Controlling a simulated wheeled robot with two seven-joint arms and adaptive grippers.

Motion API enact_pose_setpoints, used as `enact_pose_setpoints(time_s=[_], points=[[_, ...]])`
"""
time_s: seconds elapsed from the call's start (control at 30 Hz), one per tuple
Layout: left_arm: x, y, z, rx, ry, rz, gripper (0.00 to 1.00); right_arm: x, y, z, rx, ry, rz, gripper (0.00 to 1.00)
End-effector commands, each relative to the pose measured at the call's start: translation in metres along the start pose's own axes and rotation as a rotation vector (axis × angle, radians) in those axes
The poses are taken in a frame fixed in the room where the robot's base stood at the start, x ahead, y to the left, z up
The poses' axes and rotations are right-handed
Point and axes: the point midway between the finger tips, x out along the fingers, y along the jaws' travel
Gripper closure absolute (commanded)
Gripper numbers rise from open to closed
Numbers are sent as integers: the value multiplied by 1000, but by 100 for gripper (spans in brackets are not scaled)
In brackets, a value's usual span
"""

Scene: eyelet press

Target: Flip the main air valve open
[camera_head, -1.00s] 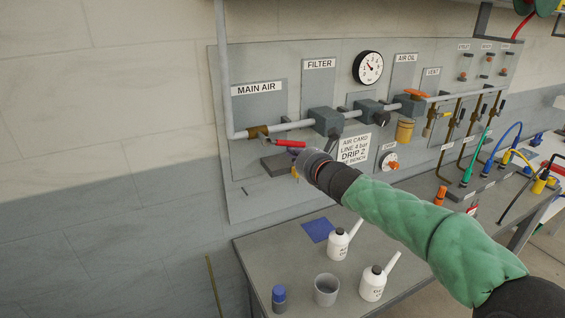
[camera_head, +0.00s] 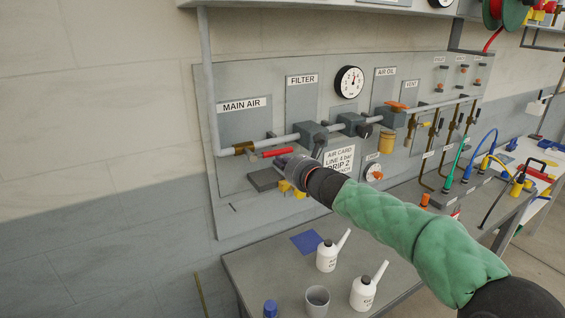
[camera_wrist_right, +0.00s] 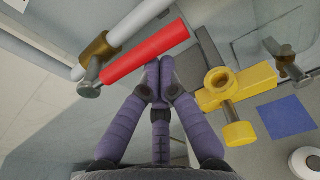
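The main air valve has a brass body (camera_head: 243,148) on the grey pipe under the MAIN AIR label (camera_head: 242,104). Its red lever (camera_head: 278,152) points right and lies nearly along the pipe; in the right wrist view the red lever (camera_wrist_right: 145,53) also runs about parallel to the pipe. My right gripper (camera_head: 286,160) is at the lever's free end. In the right wrist view the purple fingers of my right gripper (camera_wrist_right: 160,68) are shut together with nothing between them. Their tips are close against the lever's lower side; I cannot tell if they touch. My left gripper is out of view.
Yellow fittings (camera_wrist_right: 225,90) are close to the right of my fingers. The filter (camera_head: 311,132) and gauge (camera_head: 349,82) are to the right along the panel. A bench (camera_head: 250,275) below holds oil cans, a cup (camera_head: 317,300) and a blue cloth (camera_head: 308,242).

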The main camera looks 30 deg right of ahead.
Motion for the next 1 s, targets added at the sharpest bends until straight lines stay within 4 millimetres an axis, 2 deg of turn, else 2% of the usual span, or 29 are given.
enact_pose_setpoints(time_s=[0.27, 0.63, 0.7, 1.0], points=[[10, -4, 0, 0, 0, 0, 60, 3, 0, -8, 0, -1, 0, 100], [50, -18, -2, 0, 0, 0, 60, 20, 0, -45, 0, 0, 1, 100], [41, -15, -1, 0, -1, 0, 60, 1, -1, -36, 0, -3, -2, 100], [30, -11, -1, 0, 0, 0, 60, -53, 0, -35, -1, -1, -3, 100]])
